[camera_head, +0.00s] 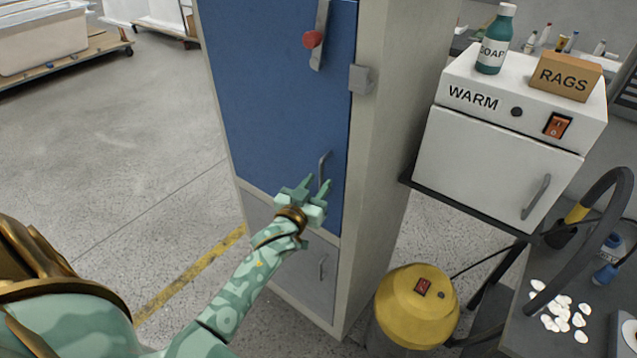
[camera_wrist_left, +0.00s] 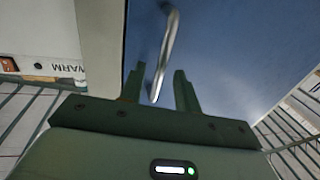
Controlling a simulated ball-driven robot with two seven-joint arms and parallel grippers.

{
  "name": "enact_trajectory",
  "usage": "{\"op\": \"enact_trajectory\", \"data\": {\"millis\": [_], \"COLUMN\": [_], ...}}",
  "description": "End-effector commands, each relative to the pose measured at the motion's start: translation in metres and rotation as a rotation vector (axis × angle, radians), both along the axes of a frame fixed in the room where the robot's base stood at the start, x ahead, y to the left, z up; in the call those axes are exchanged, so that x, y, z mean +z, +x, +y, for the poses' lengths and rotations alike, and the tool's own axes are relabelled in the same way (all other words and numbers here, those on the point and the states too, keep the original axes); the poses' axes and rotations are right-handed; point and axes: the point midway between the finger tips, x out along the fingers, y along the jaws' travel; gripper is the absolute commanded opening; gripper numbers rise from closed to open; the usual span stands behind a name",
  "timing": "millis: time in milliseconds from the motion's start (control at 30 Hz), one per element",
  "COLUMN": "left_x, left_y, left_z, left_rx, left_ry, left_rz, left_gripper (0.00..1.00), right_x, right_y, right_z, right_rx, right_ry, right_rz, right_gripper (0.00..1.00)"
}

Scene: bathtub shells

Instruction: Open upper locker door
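The upper locker door (camera_head: 278,85) is blue and looks shut in its grey frame. Its metal handle (camera_head: 323,168) sits low near the door's right edge; in the left wrist view the handle (camera_wrist_left: 167,50) runs down between my fingers. A latch bar with a red knob (camera_head: 313,40) is higher on the door. My right gripper is not in view.
A grey lower door (camera_head: 300,262) with its own handle is below. Right of the locker stand a white WARM cabinet (camera_head: 480,160) carrying a soap bottle (camera_head: 494,40) and a RAGS box (camera_head: 565,76), and a yellow drum (camera_head: 417,300).

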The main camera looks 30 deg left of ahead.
Motion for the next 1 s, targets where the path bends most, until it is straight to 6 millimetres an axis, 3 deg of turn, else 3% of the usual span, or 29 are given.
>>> {"op": "enact_trajectory", "data": {"millis": [133, 400, 433, 533, 567, 833, 1000], "left_x": [0.000, 0.000, 0.000, 0.000, 0.000, 0.000, 0.001], "left_y": [0.011, 0.013, 0.013, 0.013, 0.013, 0.008, -0.014], "left_z": [0.001, 0.002, 0.002, 0.002, 0.002, 0.003, 0.008], "left_rx": [0.000, 0.000, 0.000, 0.000, 0.000, -0.010, -0.060], "left_ry": [0.000, 0.000, 0.000, 0.000, 0.000, 0.001, 0.005], "left_rz": [0.000, 0.001, 0.001, 0.000, 0.000, 0.002, 0.006], "left_gripper": [0.32, 0.32, 0.30, 0.02, 0.00, 0.00, 0.00], "right_x": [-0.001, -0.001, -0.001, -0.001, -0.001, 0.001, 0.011], "right_y": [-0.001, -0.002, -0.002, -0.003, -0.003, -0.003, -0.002], "right_z": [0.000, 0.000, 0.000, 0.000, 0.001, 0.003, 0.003], "right_rx": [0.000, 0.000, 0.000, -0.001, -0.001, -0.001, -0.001], "right_ry": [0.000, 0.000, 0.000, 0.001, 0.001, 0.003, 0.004], "right_rz": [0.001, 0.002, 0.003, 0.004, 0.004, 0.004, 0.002], "right_gripper": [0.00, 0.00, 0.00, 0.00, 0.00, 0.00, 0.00]}}
